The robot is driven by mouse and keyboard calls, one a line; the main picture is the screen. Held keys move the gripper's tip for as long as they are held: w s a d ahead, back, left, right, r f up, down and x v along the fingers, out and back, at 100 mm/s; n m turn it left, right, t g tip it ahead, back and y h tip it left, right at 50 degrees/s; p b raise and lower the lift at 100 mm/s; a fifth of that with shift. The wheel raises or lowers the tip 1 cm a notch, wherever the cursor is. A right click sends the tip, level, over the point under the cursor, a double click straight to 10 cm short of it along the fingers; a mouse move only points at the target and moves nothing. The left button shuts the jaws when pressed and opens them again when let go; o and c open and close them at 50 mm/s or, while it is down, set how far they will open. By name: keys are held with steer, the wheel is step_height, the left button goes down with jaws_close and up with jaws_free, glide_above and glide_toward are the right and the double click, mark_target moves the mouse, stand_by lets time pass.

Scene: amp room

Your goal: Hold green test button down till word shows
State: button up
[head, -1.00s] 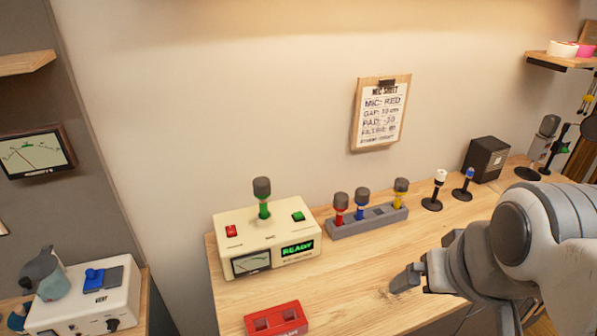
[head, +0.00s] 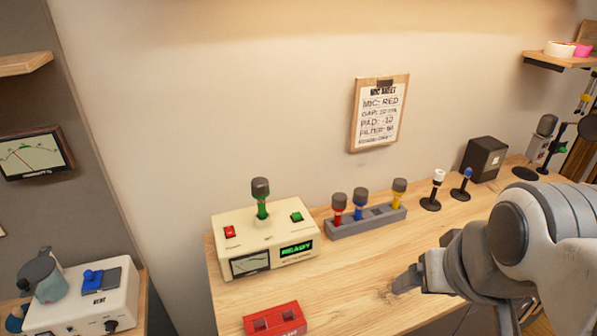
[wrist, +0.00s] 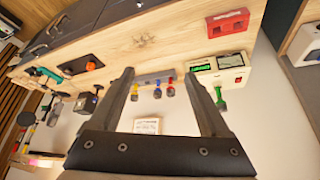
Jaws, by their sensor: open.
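The cream test box (head: 228,222) stands on the left of the wooden desk. Its green button (head: 296,216) is on the top right, and a red button (head: 230,231) is on the top left. A green microphone (head: 261,197) stands upright in the box between them. The box's small display (head: 296,249) is lit and reads READY. My gripper (head: 407,283) is over the desk to the right of the box, apart from it. In the wrist view my gripper (wrist: 160,78) is open with nothing between its fingers, and the box (wrist: 230,62) shows beyond the right finger.
A grey rack (head: 368,223) holds red, blue and yellow microphones right of the box. A red two-slot block (head: 275,322) lies at the desk's front left. A clipboard (head: 379,112) hangs on the wall. The desk between box and gripper is clear.

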jaws_close()
stand_by(1.4)
